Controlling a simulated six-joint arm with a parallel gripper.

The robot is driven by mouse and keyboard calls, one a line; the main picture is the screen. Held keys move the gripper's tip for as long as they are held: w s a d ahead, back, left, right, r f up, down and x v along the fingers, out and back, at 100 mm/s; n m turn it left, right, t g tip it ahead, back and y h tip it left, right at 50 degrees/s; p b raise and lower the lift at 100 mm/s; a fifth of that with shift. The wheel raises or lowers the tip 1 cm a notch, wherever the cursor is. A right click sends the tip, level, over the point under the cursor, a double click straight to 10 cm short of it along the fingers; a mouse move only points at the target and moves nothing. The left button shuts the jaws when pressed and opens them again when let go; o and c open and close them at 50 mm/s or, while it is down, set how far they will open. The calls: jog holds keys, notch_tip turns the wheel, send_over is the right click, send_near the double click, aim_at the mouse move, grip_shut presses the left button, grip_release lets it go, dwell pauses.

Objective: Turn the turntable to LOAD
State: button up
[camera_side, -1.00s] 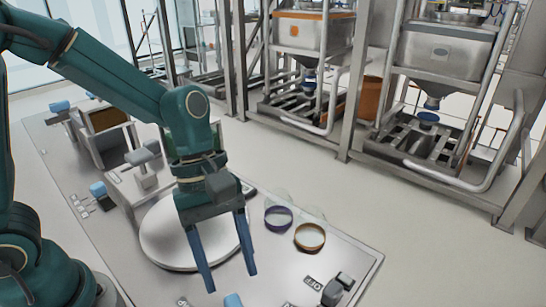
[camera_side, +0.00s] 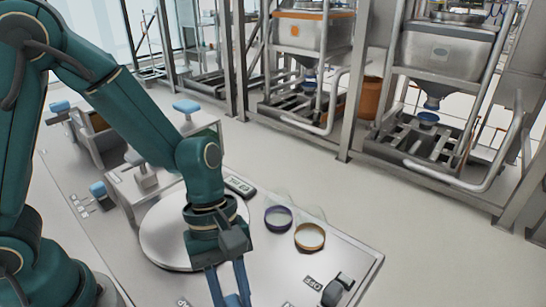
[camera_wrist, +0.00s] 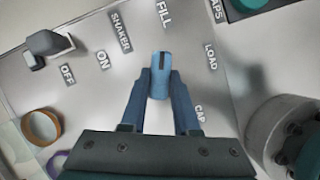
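A blue knob (camera_wrist: 158,84) with a dark pointer line stands on the panel in the wrist view. Its line points toward the FILL label (camera_wrist: 164,14). The LOAD label (camera_wrist: 210,56) lies to its right and the CAP label (camera_wrist: 200,113) to its lower right. In the side view, my gripper (camera_side: 231,298) is low at the bottom edge, with the knob partly hidden between the fingers. The round white turntable (camera_side: 160,238) lies behind my gripper, partly covered by my arm.
A dark switch (camera_wrist: 47,45) stands beside the SHAKER ON/OFF labels; it also shows at the bench's right (camera_side: 337,290). A purple ring (camera_side: 278,218) and an amber ring (camera_side: 309,237) lie near the bench edge. Steel frames with hoppers (camera_side: 445,55) stand beyond.

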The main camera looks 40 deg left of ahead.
grip_shut()
jog(key=m+g, duration=0.1)
jog(key=m, duration=0.2)
jog(key=m+g+y, duration=0.1)
jog(key=m, duration=0.2)
jog(key=shift+w+d+m+y, duration=0.15)
jog(key=shift+m+y, duration=0.15)
jog(key=m+y, duration=0.1)
jog(key=m, duration=0.2)
jog(key=m+y, duration=0.1)
jog(key=m, duration=0.2)
jog(key=shift+d+g, duration=0.15)
jog(key=shift+g, duration=0.25)
jog(key=shift+r, duration=0.1)
jog(key=o, duration=0.8)
grip_release()
